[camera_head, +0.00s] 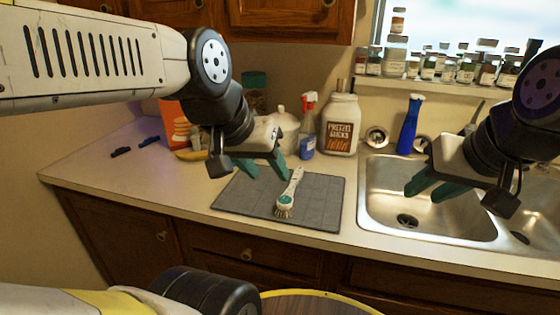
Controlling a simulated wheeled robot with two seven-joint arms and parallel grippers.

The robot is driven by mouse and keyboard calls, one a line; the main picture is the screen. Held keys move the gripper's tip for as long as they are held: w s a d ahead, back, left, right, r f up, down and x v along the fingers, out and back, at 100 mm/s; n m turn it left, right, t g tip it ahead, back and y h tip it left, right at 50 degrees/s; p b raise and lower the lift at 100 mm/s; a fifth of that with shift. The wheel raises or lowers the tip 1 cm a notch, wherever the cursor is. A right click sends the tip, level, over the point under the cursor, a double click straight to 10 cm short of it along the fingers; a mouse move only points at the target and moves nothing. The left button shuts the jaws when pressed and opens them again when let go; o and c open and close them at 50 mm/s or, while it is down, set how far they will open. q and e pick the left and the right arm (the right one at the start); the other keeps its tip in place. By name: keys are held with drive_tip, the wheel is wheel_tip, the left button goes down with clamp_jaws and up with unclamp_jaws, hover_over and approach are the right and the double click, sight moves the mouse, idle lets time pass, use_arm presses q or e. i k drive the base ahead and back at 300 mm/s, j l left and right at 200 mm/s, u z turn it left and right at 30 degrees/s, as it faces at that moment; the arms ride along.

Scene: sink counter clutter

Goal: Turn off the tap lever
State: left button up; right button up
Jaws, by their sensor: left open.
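The tap is mostly hidden behind my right arm; a slim grey metal piece (477,114) beside that arm may be part of it. Two round metal fittings stand behind the sink, one at its back left (376,138) and one further right (421,143). I cannot tell which part is the lever. My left gripper (271,177) is open and empty above the grey mat, left of the sink. My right gripper (423,196) is over the left sink basin (380,205), its teal fingers apart and nothing visible between them.
A scrub brush (290,190) lies on the grey mat (325,200). Several jars stand on the window ledge. The left counter (100,165) is mostly clear.

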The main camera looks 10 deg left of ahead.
sight(479, 110)
drive_tip(key=z, duration=0.9)
drive_tip(key=i+l+z, duration=0.3)
drive_tip(key=i+l, duration=0.2)
drive_tip(key=i, duration=0.15)
